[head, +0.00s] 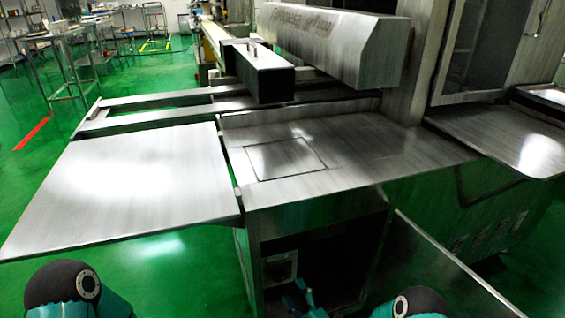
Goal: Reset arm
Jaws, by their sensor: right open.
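The encrusting machine's steel work surface (340,165) fills the middle of the head view, with a square panel (285,158) set into it. My right gripper (305,293) shows only as a small part at the bottom edge, low in front of the machine's dark open lower bay, and looks apart from the machine. It is open, and I see nothing held in it. Teal joints of my own arms show at the bottom left and bottom right. My left gripper is out of view.
A flat steel side table (130,185) extends left. A steel hood (335,45) and a dark-sided box (258,75) stand behind the work surface. Another steel shelf (510,135) juts out at right. A thin steel panel (440,265) stands at lower right.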

